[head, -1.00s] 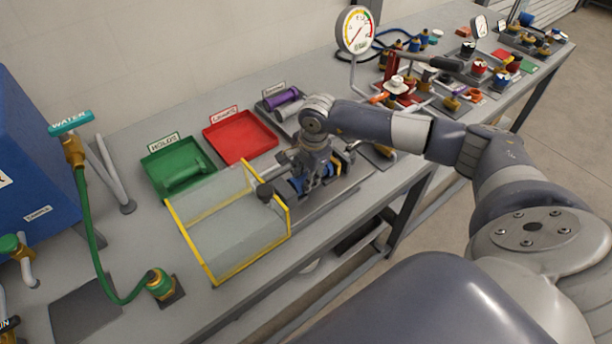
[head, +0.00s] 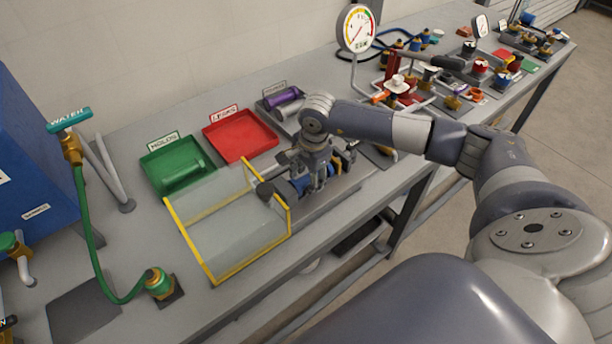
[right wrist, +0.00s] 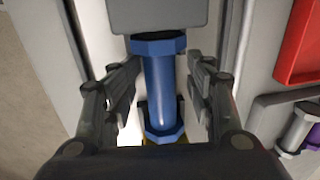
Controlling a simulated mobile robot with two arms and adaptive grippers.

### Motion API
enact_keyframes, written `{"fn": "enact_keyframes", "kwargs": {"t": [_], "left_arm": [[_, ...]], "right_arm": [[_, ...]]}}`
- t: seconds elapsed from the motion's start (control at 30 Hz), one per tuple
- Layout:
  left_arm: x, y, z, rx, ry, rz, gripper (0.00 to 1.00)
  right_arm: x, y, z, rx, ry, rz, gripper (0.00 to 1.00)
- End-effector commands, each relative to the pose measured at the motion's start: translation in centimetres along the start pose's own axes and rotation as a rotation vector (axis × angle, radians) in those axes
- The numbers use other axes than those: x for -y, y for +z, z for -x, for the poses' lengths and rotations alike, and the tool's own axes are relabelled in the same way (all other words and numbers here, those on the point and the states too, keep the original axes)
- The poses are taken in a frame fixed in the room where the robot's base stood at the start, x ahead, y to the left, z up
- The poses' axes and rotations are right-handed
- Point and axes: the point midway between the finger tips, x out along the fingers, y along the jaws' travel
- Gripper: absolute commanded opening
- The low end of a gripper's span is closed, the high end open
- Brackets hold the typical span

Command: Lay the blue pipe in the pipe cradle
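The blue pipe (right wrist: 160,90) with its blue end collars lies lengthwise between my right gripper's fingers in the right wrist view. The right gripper (right wrist: 163,100) is open around it, with a gap on both sides. In the head view the right gripper (head: 313,186) is low over the pump skid, and blue parts (head: 300,186) show around its fingers. A grey tray (head: 268,106) holding a purple pipe and a grey pipe is behind it; it may be the pipe cradle, but its label is unreadable. My left gripper is not in view.
A clear guard box with yellow edges (head: 213,281) stands just left of the gripper. Behind are a red tray (head: 240,138) and a green tray (head: 160,157). A gauge (head: 356,28) and many fittings stand to the right. The bench's front edge is close.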

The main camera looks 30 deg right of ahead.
Motion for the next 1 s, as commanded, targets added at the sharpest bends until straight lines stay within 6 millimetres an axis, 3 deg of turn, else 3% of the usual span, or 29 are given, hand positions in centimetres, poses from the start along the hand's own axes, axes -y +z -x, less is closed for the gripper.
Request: {"fn": "enact_keyframes", "kwargs": {"t": [0.27,0.8,1.0], "left_arm": [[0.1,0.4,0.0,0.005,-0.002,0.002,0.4],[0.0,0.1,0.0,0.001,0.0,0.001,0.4],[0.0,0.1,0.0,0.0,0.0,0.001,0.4]], "right_arm": [[0.0,0.0,0.4,0.0,0.001,0.0,0.5],[0.1,0.0,10.3,-0.001,-0.003,0.001,0.5],[0.0,0.0,11.9,0.0,0.0,0.0,0.5]]}}
